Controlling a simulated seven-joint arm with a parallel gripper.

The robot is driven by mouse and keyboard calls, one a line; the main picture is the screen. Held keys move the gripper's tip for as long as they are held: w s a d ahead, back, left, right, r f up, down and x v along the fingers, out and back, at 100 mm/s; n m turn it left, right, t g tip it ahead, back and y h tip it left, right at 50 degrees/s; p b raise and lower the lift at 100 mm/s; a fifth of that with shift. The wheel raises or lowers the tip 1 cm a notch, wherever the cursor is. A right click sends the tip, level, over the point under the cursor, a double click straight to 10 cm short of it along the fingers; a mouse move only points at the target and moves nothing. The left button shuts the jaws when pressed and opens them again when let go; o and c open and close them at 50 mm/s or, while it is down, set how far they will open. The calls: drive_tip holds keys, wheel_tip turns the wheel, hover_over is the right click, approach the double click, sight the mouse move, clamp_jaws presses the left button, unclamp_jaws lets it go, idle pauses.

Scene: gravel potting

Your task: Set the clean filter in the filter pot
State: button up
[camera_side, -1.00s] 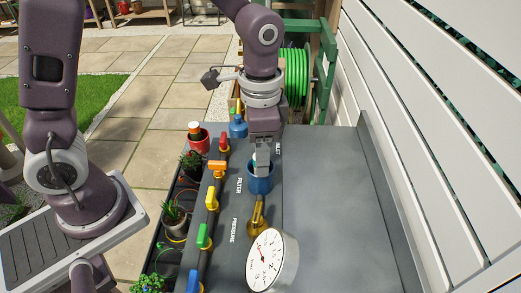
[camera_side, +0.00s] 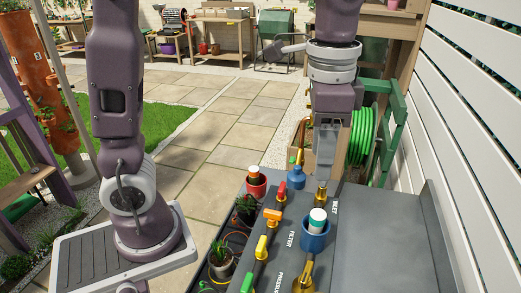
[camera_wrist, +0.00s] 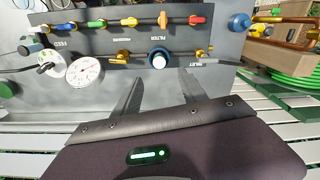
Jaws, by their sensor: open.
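The clean filter (camera_side: 317,218), a white cylinder with a teal band, stands upright in the blue filter pot (camera_side: 314,241), its top showing above the rim. In the wrist view the filter's white top (camera_wrist: 159,62) sits within the blue pot ring, beside the FILTER label. My gripper (camera_side: 325,176) is open and empty, above and behind the pot in the side view, clear of the filter. Its two fingers (camera_wrist: 160,77) show spread apart in the wrist view. The lower part of the filter is hidden inside the pot.
A blue bottle-like fitting (camera_side: 296,177) stands nearby. Pipes with coloured valve handles run along the left. A dial gauge (camera_wrist: 84,72) shows in the wrist view. The grey bench right of the pot is clear.

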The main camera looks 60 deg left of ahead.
drive_tip(key=s+a+n+t, duration=0.2)
drive_tip(key=s+a+n, duration=0.1)
drive_tip(key=s, duration=0.4)
drive_tip(key=s+a+n+t, duration=0.3)
drive_tip(key=s+a, duration=0.1)
drive_tip(key=s, duration=0.3)
drive_tip(key=shift+s+a+n, duration=0.2)
drive_tip(key=shift+n, duration=0.2)
